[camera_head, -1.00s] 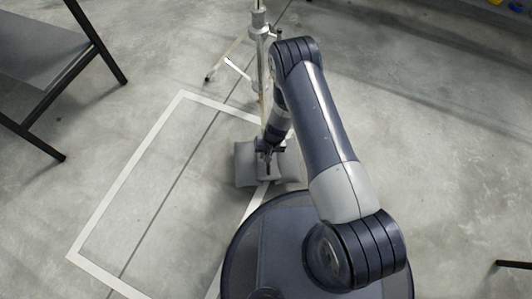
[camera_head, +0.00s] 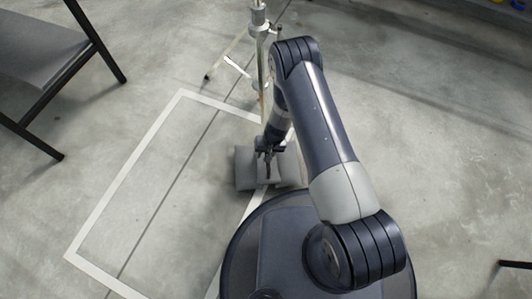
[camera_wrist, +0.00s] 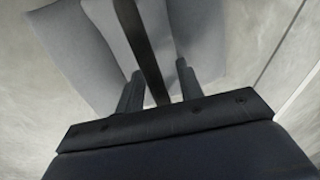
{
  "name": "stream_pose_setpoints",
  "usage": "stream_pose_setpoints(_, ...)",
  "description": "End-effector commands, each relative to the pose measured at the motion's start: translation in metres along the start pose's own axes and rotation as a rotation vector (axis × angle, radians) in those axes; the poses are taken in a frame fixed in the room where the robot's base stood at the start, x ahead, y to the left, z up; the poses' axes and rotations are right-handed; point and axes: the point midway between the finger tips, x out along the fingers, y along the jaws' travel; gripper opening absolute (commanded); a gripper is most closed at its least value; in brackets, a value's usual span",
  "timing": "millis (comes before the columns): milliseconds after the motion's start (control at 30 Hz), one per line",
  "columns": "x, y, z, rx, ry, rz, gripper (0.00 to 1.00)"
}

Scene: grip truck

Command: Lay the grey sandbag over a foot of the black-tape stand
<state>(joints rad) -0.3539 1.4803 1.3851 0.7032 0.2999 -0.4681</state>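The grey sandbag (camera_head: 244,171) lies on the floor just in front of my base, below my gripper. It has two lobes and a dark strap (camera_wrist: 141,45) rising from its middle. My gripper (camera_head: 268,168) reaches down to the strap. In the wrist view, the fingers of my gripper (camera_wrist: 160,72) stand apart on either side of the strap, with gaps showing. A pale stand (camera_head: 259,18) is beyond the sandbag, with a leg reaching left to a foot (camera_head: 207,77). My arm hides part of the stand, and I cannot make out any black tape on it.
White floor tape (camera_head: 130,157) outlines a rectangle left of the sandbag. A grey chair or bench with black legs (camera_head: 94,38) stands at upper left. A dark leg (camera_head: 515,264) shows at the right edge. The floor between is clear.

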Motion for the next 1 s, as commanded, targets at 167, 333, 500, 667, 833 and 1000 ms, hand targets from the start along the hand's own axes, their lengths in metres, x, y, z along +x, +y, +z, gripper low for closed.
stream_pose_setpoints(167, 0.001, 0.0, 0.001, 0.0, -0.002, 0.0, 0.4)
stream_pose_setpoints(333, -0.002, 0.001, 0.003, 0.0, -0.005, 0.002, 0.4)
stream_pose_setpoints(500, -0.03, 0.0, 0.001, 0.001, -0.002, 0.001, 0.4)
stream_pose_setpoints(667, -0.065, 0.0, 0.001, 0.0, -0.001, 0.001, 0.4)
stream_pose_setpoints(833, -0.093, 0.0, 0.0, 0.001, -0.001, 0.0, 0.4)
stream_pose_setpoints(1000, -0.106, 0.0, 0.001, 0.001, -0.001, 0.001, 0.4)
